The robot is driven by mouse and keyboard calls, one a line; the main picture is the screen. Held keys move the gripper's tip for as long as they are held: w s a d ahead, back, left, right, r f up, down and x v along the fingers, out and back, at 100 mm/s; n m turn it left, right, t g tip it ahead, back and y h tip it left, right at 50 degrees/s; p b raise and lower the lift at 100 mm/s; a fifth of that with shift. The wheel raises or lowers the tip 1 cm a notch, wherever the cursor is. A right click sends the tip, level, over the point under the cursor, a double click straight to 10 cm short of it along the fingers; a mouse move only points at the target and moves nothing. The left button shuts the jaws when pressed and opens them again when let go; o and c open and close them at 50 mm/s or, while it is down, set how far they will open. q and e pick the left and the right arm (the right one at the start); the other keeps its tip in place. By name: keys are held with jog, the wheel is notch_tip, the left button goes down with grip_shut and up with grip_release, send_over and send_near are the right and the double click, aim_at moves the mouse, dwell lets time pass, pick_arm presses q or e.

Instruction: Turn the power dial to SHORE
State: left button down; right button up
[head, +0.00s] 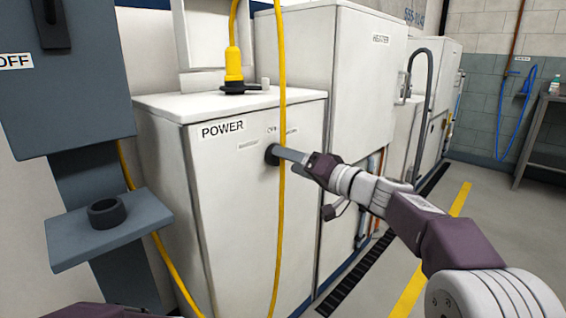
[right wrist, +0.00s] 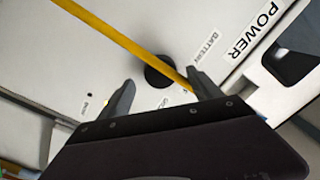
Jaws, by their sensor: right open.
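The power dial (head: 271,154) is a small dark round knob on the front of the white cabinet (head: 240,215) marked POWER. In the right wrist view the dial (right wrist: 157,72) shows with small printed labels around it; one reads BATTERY (right wrist: 206,46), and others are too small to read surely. My right gripper (head: 281,153) is at the dial, its fingers pointing at the cabinet front. In the right wrist view the open fingers (right wrist: 162,83) lie on either side of the dial; contact cannot be told. My left gripper is out of view.
A yellow cable (head: 281,80) hangs down the cabinet front close to the dial and my right fingers. A yellow plug (head: 233,66) stands on the cabinet top. A grey box (head: 65,100) and small shelf (head: 145,215) stand at left. Floor is clear at right.

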jog(key=x, duration=0.3)
jog(key=shift+w+a, duration=0.1)
jog(key=shift+c, duration=0.3)
jog(key=c, duration=1.3)
